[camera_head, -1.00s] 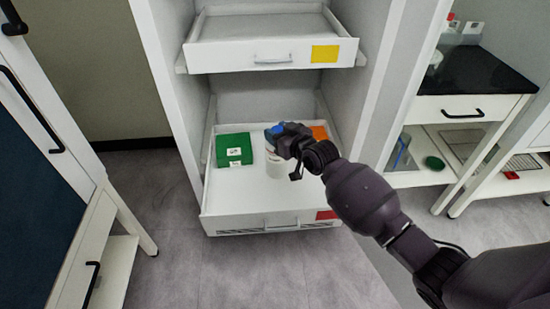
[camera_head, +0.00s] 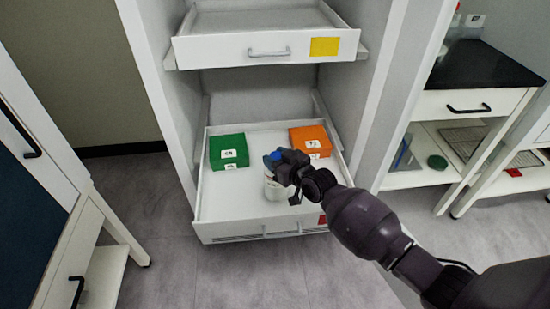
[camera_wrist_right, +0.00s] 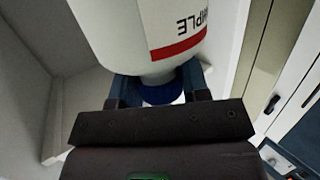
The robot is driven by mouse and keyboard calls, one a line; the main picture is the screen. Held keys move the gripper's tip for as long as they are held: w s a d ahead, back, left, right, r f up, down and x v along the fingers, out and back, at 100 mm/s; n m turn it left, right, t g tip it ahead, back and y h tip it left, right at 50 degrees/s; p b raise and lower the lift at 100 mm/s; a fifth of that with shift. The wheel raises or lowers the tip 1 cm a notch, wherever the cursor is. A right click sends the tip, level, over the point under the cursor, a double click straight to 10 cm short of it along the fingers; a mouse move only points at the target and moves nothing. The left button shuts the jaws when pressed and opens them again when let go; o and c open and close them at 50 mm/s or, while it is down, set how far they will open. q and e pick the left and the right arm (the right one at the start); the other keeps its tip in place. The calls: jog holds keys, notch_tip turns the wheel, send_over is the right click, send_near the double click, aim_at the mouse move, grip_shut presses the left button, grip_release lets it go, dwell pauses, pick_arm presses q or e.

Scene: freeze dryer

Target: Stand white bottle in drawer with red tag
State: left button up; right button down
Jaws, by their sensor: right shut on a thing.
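The white bottle (camera_head: 274,190) is upright over the lower, pulled-out drawer (camera_head: 225,230), near its front. I cannot tell whether its base touches the drawer floor. The red tag (camera_head: 322,220) is on the right of that drawer's front, partly covered by my arm. My right gripper (camera_head: 276,159) is above the bottle, shut on its blue cap. In the right wrist view the bottle (camera_wrist_right: 150,50) shows a red stripe and part of a printed label, and its blue cap (camera_wrist_right: 163,95) is between the fingers. My left gripper is out of view.
A green box (camera_head: 229,150) lies at the drawer's back left and an orange box (camera_head: 310,140) at its back right. The upper drawer with the yellow tag (camera_head: 324,46) is pulled out above. The drawer's front left floor is clear.

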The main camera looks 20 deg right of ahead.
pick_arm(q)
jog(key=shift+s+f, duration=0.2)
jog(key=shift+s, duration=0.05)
pick_arm(e)
jog(key=c, duration=0.6)
grip_release()
jog(key=shift+r, duration=0.1)
jog(key=shift+s+d+r, duration=0.2)
jog(key=shift+s+r, duration=0.05)
jog(key=shift+s, duration=0.25)
pick_arm(q)
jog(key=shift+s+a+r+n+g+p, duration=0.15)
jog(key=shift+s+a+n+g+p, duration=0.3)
jog(key=shift+p, duration=1.25)
pick_arm(e)
jog(key=v, duration=1.1)
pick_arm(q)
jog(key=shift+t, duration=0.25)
